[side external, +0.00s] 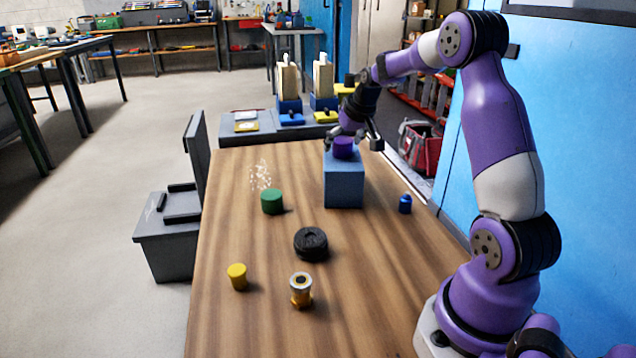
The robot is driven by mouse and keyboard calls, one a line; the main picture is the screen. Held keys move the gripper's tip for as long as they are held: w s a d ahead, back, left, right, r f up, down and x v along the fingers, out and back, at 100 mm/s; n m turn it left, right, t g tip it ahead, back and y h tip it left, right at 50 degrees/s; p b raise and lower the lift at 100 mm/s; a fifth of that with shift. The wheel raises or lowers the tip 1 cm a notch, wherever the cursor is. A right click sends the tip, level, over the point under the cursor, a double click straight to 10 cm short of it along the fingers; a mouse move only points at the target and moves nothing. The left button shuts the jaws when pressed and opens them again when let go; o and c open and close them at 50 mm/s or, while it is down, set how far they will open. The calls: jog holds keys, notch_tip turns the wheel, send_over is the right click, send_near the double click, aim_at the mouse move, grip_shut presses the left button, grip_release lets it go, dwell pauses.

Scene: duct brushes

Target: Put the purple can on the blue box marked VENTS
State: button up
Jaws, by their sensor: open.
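The purple can (344,148) stands upright on top of the blue box (344,187), near the far end of the wooden table. No VENTS marking can be read on the box from this side. My gripper (354,143) is at the can, with its fingers spread on either side of it. The fingers are open, and a gap shows between the right finger and the can. Part of the gripper's far side is hidden behind the can and the wrist.
On the wooden table (225,320) stand a green can (272,202), a black ring-shaped part (311,243), a yellow can (237,277), a brass-and-silver fitting (301,290) and a small blue part (405,204). An open grey case (170,225) is beside the table's left edge.

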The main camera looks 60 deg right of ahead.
jog(key=v, duration=1.1)
jog(key=s+a+r+n+y, duration=0.1)
jog(key=s+a+n+y, duration=0.2)
jog(key=a, duration=1.5)
jog(key=s+a+f+n, duration=0.2)
jog(key=s+a+f, duration=0.2)
jog(key=s+a, duration=0.4)
jog(key=shift+s+n, duration=0.15)
jog(key=shift+n, duration=0.15)
